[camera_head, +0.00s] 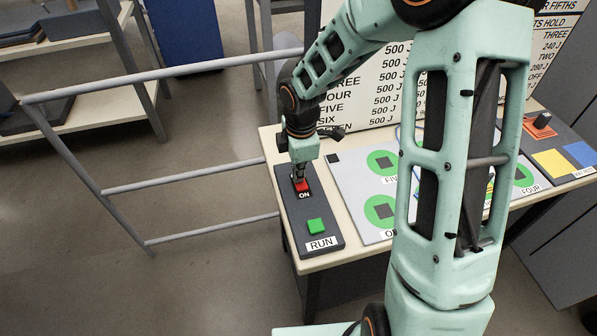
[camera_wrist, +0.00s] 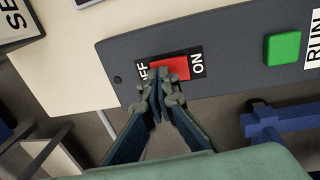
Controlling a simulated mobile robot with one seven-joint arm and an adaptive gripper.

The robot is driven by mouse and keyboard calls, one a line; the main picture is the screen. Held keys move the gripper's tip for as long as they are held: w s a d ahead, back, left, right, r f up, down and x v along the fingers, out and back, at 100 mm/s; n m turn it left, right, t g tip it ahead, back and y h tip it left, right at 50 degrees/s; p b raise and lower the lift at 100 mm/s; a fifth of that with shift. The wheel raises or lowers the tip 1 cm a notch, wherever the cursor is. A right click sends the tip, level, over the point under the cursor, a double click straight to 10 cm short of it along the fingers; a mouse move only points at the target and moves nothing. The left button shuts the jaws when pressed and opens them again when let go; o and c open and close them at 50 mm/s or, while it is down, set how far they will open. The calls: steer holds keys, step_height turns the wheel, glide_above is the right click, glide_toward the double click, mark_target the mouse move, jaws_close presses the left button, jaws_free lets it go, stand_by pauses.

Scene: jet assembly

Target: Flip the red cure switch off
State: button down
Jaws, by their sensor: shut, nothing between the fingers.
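The red cure switch (camera_head: 302,187) sits on a dark grey panel (camera_head: 333,246) at the left end of the table. In the wrist view the red switch (camera_wrist: 172,67) lies between an OFF label on its left and an ON label on its right. Which way it is tilted I cannot tell. My gripper (camera_head: 299,178) points down at the switch. In the wrist view my gripper (camera_wrist: 160,84) is shut and empty, its fingertips at the switch's lower edge, towards the OFF side. Whether they touch it is unclear.
A green RUN button (camera_head: 316,226) is on the same panel, near the switch. A light board (camera_head: 350,190) with green circles lies to the right, partly behind my arm. A grey metal rail (camera_head: 180,178) stands left of the table. A lettered sign (camera_head: 372,80) stands behind.

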steer(key=shift+s, duration=0.15)
steer(key=shift+s+d+r, duration=0.15)
steer(key=shift+s+r, duration=0.05)
steer(key=shift+s, duration=0.4)
steer(key=shift+p, duration=0.35)
steer(key=shift+r, duration=0.3)
step_height(320, 180, up, 13)
steer(key=w+p, duration=0.1)
steer(key=p, duration=0.3)
steer(key=shift+w+r, duration=0.15)
steer(key=shift+w, duration=0.2)
